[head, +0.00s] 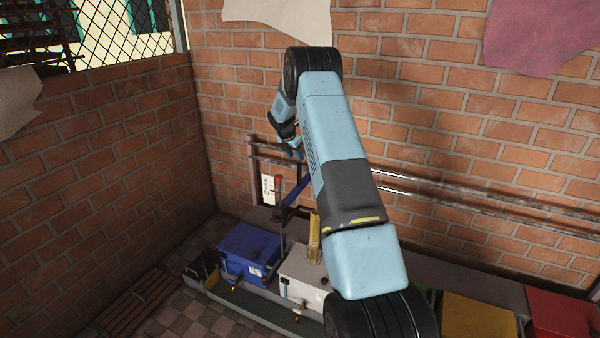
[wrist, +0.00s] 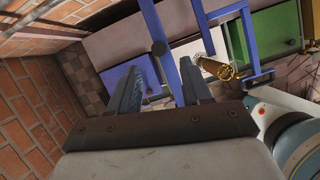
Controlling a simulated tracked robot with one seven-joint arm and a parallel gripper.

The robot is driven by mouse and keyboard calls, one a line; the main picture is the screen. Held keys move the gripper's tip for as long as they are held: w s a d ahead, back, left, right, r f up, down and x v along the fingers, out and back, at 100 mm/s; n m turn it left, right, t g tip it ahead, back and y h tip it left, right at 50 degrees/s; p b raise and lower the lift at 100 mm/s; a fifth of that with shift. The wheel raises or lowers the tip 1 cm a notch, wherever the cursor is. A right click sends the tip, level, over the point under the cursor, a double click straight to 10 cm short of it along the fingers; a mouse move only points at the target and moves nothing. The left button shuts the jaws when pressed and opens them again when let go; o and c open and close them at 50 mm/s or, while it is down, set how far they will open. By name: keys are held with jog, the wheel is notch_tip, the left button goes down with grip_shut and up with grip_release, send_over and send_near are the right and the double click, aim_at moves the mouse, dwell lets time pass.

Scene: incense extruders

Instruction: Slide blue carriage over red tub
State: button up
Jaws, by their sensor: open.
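The blue carriage (head: 288,212) hangs on the wall rails above the blue and white tubs, mostly hidden behind my arm. In the wrist view its blue frame (wrist: 245,93) carries a brass extruder (wrist: 218,66). My gripper (head: 296,153) is above the carriage in the head view. In the wrist view my gripper (wrist: 160,68) is open and empty, its two fingers apart. A dark round knob (wrist: 158,47) shows just beyond and between the fingertips; contact cannot be told. The red tub (head: 560,318) stands at the far right, cut off by the picture edge.
A blue tub (head: 247,250), a white tub (head: 303,275) and a yellow tub (head: 478,317) stand in the row along the wall. A green tub (wrist: 277,30) shows in the wrist view. Metal rails (head: 480,198) run rightward along the brick wall. A side wall closes the left.

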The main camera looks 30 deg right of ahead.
aim_at(300, 170)
jog(key=x, duration=1)
jog(key=shift+w+f, duration=0.1)
jog(key=shift+f, duration=0.3)
grip_shut()
